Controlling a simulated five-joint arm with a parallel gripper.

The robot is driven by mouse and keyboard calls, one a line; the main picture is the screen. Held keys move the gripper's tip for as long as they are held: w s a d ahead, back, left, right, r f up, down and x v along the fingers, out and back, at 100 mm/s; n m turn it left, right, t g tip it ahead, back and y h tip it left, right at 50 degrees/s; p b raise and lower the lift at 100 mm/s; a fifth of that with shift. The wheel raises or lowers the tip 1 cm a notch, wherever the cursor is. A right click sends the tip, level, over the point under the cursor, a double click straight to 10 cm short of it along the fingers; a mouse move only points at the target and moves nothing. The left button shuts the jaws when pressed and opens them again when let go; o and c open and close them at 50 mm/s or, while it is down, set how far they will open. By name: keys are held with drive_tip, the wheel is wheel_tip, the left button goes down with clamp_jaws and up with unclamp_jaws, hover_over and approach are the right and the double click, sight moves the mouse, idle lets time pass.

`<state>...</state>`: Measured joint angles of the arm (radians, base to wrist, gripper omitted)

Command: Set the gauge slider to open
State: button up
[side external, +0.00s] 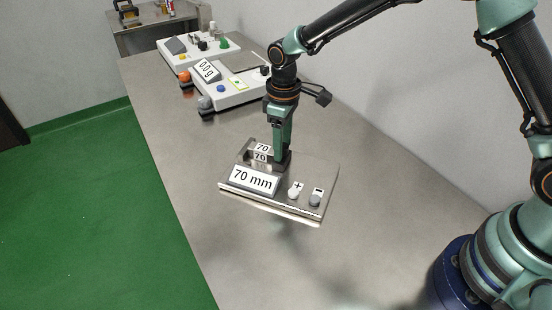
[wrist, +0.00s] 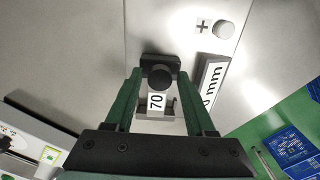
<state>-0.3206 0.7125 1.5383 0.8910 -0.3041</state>
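The gauge (side external: 322,172) is a silver plate on the bench with a "70 mm" display (side external: 254,180), a white plus button (side external: 294,192) and a grey minus button (side external: 315,200). Its slider (wrist: 160,76) shows in the wrist view as a round black knob on a dark block, beside a small "70" label (wrist: 156,102). My gripper (side external: 281,158) points down over the plate's far part. In the wrist view my gripper (wrist: 160,77) has its green fingers apart, one on each side of the knob, with gaps beside the round top. Contact with the block below is unclear.
A white scale (side external: 236,94) reading "0.0 g" and another white control unit (side external: 200,50) stand farther back. A metal cart (side external: 150,38) is behind them. The bench (side external: 400,200) right of the gauge is clear. Green floor (side external: 90,210) lies beyond the left edge.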

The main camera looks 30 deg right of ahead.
clamp_jaws()
idle(1.2)
